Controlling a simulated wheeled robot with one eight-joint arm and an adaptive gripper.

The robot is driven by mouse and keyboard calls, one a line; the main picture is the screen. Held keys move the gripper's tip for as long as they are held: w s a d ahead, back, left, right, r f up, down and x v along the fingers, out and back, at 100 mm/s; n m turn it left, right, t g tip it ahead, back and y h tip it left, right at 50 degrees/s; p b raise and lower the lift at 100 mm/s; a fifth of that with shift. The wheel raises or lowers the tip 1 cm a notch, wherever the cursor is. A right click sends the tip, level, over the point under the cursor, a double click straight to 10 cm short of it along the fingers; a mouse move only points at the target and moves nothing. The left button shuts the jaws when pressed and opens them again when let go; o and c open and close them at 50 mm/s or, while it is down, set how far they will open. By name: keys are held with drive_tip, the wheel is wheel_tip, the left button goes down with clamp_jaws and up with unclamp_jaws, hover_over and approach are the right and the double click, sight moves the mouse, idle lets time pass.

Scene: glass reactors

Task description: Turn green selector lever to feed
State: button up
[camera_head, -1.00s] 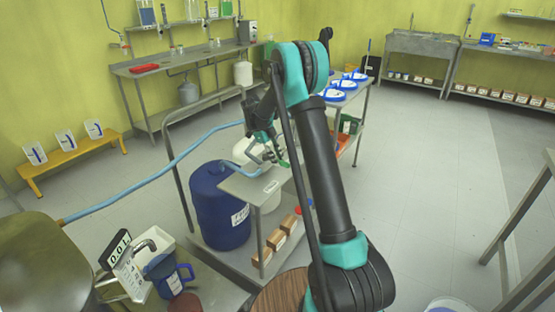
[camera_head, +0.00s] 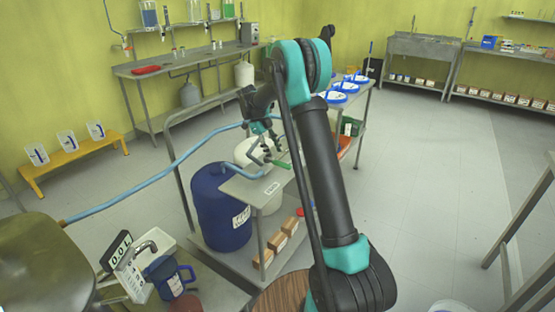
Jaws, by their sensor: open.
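The green selector lever (camera_head: 282,164) is a small green handle over the small metal shelf (camera_head: 244,191) of the cart, in the middle of the view. It points to the right, roughly level. My gripper (camera_head: 262,159) is open, just left of the lever and close to it. I cannot tell whether a finger touches it. The valve body under the lever is mostly hidden by my gripper, and any feed marking is too small to read.
A blue drum (camera_head: 220,208) stands left of the shelf, with a white container (camera_head: 247,151) behind it. A blue hose (camera_head: 150,184) crosses from the left. A scale with a display (camera_head: 117,250) and a blue jug (camera_head: 166,276) are at the lower left. Open floor lies right.

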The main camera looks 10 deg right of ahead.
drive_tip(key=v, duration=0.6)
drive_tip(key=shift+a+r, duration=0.2)
drive_tip(key=shift+r, duration=0.15)
drive_tip(key=s+d+f+n+t+y, duration=0.1)
drive_tip(key=s+d+f+n+t, duration=0.1)
drive_tip(key=s+n, duration=0.7)
drive_tip(key=s+d+f+n+t+y, duration=0.2)
drive_tip(key=s+d+f+n, duration=0.2)
drive_tip(key=s+n, duration=0.5)
drive_tip(key=s+d+f+n+t+y, duration=0.1)
drive_tip(key=s+n, duration=0.7)
drive_tip(key=s, duration=1.3)
wheel_tip(320, 180, down, 2)
drive_tip(key=shift+d+f+n+t, duration=0.2)
drive_tip(key=shift+d+n+t, duration=0.25)
drive_tip(key=shift+d, duration=0.75)
drive_tip(key=shift+w, duration=0.1)
